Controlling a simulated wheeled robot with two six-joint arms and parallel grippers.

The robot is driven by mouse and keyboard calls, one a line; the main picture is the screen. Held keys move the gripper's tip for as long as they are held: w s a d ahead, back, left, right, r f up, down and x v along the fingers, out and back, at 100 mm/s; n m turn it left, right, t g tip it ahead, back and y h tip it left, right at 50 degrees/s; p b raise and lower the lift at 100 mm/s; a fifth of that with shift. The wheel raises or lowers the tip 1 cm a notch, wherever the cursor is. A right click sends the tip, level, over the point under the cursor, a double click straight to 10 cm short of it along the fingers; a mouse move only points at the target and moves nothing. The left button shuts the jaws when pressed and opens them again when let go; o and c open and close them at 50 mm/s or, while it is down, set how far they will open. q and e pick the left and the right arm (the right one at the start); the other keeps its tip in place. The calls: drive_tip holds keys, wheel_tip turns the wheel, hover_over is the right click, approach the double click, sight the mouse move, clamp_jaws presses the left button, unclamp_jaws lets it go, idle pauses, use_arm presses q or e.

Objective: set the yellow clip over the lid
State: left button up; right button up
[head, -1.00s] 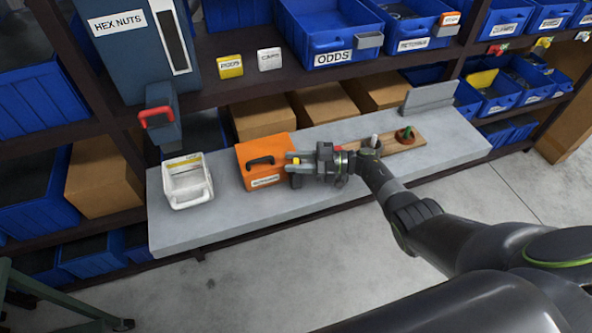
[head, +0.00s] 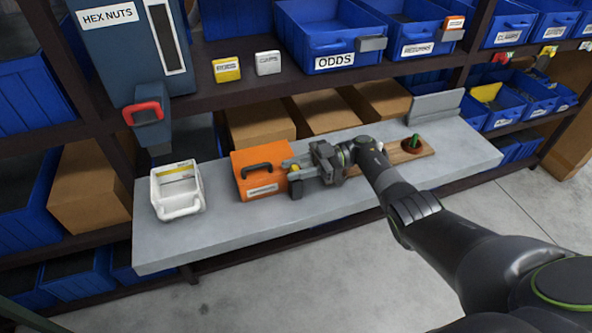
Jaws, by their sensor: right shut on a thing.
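An orange box (head: 254,162) with a black handle on top and a white label on its front stands on the grey bench, left of my right gripper. My right gripper (head: 294,177) is at the box's right side, with its fingers pointing left. It is shut on a small yellow piece, seemingly the yellow clip (head: 294,169), mostly hidden by the fingers. I cannot tell whether the clip touches the box. No separate lid can be made out. My left gripper is not in view.
A white bin (head: 163,186) stands at the left of the bench (head: 225,232). A wooden board (head: 398,156) with a green peg on a brown-red base (head: 411,147) lies right of my gripper. A blue HEX NUTS dispenser (head: 120,60) hangs behind. The bench's front strip is clear.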

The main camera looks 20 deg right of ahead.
drive_tip(key=o, duration=1)
drive_tip(key=d+b, duration=1)
drive_tip(key=d, duration=0.1)
drive_tip(key=w+d+b, duration=0.1)
drive_tip(key=d+b, duration=0.4)
drive_tip(key=d, duration=0.1)
drive_tip(key=shift+d+b, duration=0.15)
drive_tip(key=shift+b, duration=0.15)
drive_tip(key=shift+s, duration=0.1)
